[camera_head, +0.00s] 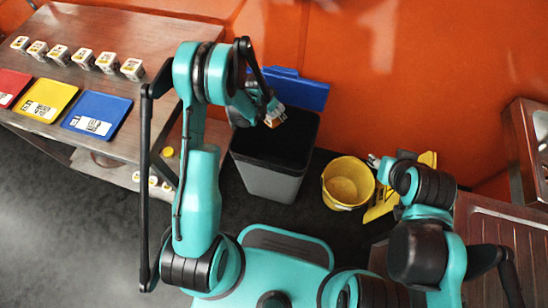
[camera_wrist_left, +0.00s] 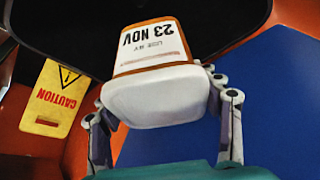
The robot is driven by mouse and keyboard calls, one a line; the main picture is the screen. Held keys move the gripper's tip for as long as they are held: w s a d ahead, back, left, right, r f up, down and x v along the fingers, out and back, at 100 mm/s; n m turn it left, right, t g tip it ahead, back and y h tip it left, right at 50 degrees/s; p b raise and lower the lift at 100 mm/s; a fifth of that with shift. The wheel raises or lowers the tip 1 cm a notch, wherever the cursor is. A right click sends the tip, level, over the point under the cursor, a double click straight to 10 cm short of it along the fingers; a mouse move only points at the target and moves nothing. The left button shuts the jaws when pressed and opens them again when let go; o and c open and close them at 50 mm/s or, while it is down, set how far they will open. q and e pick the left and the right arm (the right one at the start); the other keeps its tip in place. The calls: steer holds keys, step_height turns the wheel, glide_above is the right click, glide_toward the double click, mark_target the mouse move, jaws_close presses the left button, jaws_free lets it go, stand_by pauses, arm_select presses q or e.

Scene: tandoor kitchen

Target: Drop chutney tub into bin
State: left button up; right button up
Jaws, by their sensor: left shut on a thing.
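The chutney tub (camera_wrist_left: 158,95), white with an orange-brown part and a label reading "23 NOV", is held between the fingers of my left gripper (camera_wrist_left: 160,88) in the left wrist view. In the head view the tub (camera_head: 274,118) hangs from my left gripper (camera_head: 268,108) over the far part of the bin's opening. The bin (camera_head: 268,183) is grey with a dark, open mouth; its inside is too dark to make out. My right gripper (camera_head: 376,163) is small beside the yellow sign, and its jaws are unclear.
A blue lid or panel (camera_head: 300,92) stands behind the bin. A yellow bucket (camera_head: 347,184) and a yellow caution sign (camera_wrist_left: 54,98) are to its right in the head view. A metal table at left holds several tubs and red, yellow (camera_head: 45,99) and blue (camera_head: 97,114) trays.

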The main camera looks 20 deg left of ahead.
mark_target(266, 112)
arm_select(q)
steer(key=shift+f+b, duration=1.5)
steer(key=shift+f, duration=1.2)
steer(key=o, duration=1.5)
steer(key=shift+o, duration=0.2)
steer(key=v, duration=1.2)
steer(key=shift+r, duration=0.1)
steer(key=shift+w, duration=0.1)
